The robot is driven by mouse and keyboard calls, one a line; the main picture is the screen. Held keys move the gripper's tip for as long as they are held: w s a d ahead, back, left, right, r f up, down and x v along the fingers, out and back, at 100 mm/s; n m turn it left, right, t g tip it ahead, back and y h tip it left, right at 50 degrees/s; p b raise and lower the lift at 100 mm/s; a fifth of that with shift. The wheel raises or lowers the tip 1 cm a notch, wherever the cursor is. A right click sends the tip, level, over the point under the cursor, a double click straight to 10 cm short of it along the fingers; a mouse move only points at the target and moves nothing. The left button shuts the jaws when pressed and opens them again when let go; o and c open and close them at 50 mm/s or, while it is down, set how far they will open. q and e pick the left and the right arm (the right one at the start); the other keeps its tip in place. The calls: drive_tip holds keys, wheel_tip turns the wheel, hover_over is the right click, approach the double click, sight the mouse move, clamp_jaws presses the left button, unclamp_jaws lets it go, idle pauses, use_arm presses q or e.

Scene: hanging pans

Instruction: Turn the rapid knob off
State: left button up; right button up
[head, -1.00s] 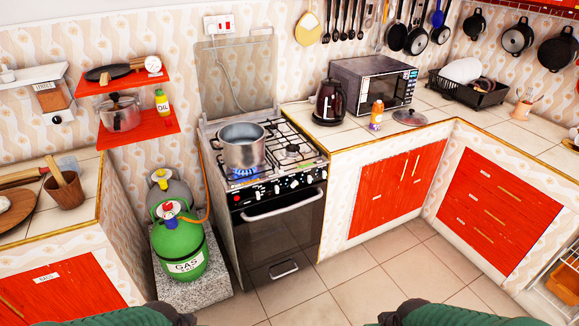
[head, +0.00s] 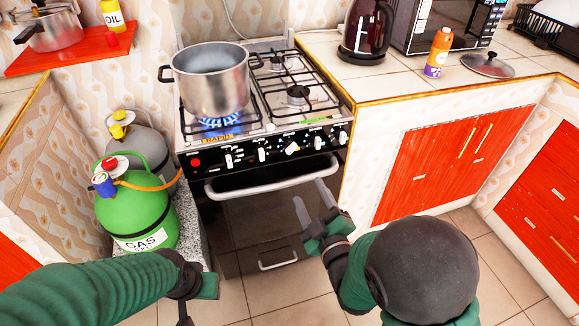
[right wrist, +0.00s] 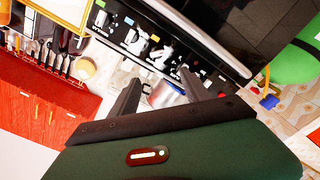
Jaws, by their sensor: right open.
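The stove's control panel (head: 270,150) carries a row of several white knobs. A yellow label reading RAPID (head: 217,137) sits on the stove's front edge above the leftmost knob (head: 228,160). A blue flame (head: 220,124) burns under a steel pot (head: 211,80) on the front left burner. My right gripper (head: 311,192) is open and empty in front of the oven door, below the panel and right of the leftmost knob. In the right wrist view, its spread fingers (right wrist: 160,80) point toward the knob panel (right wrist: 150,45). My left gripper (head: 200,288) is low at the left, its fingers mostly unclear.
The oven handle (head: 270,182) sticks out below the knobs. A green gas cylinder (head: 138,212) and a grey one (head: 140,145) stand left of the stove. The counter at right holds a kettle (head: 366,28), an orange bottle (head: 438,52) and a lid (head: 487,65).

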sight(291, 150)
drive_tip(key=b+x, duration=0.2)
drive_tip(key=x, duration=1.3)
drive_tip(key=shift+w+d+f, duration=0.1)
drive_tip(key=shift+w, duration=0.1)
drive_tip(key=shift+w+d+b, duration=0.1)
drive_tip(key=shift+w+b, duration=0.2)
drive_tip(key=shift+w, duration=0.25)
drive_tip(key=shift+a, duration=0.25)
drive_tip(key=c, duration=0.3)
use_arm(q)
drive_tip(key=x, duration=0.2)
drive_tip(key=shift+s+d+f, duration=0.1)
drive_tip(key=shift+d+f, duration=0.15)
drive_tip(key=shift+f, duration=0.1)
use_arm(e)
clamp_jaws()
